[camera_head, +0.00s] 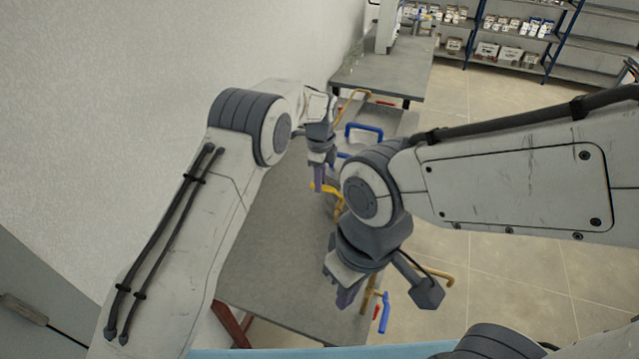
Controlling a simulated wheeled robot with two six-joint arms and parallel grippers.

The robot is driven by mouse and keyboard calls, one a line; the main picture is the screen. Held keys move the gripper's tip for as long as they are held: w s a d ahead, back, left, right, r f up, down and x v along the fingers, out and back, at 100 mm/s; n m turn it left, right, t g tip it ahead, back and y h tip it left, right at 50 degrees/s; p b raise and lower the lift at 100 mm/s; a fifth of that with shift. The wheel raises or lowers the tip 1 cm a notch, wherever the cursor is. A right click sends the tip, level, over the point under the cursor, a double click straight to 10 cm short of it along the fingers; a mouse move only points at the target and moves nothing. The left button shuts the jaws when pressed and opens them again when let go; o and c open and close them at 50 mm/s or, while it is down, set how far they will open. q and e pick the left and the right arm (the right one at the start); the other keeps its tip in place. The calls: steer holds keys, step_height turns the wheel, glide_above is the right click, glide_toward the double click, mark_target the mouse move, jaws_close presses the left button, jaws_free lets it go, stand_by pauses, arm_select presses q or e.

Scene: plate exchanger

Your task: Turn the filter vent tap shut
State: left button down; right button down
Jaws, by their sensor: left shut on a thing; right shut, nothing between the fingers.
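A yellow tap lever (331,189) shows near the middle of the view, above the grey bench. My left gripper (319,187) is shut on the yellow lever, with its fingers pointing down at the lever's left end. The tap's body and its seat are mostly hidden behind my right arm, and I cannot read any label that marks it as the filter vent tap. My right gripper (345,299) is shut and empty. It hangs lower and nearer, in front of the bench's right part.
A grey bench (275,240) runs along the white wall. A blue handle (363,128) and a brass pipe (353,95) stand behind. Another blue lever (385,313) hangs by the bench's right edge. Shelves (510,45) stand far back. The floor on the right is free.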

arm_select(q)
steer(key=shift+w+d+r+m, duration=0.1)
steer(key=shift+w+m, duration=0.15)
steer(key=shift+m, duration=0.15)
steer(key=c, duration=0.7)
jaws_free()
step_height(320, 180, up, 10)
steer(key=b, duration=0.2)
steer(key=shift+r, duration=0.25)
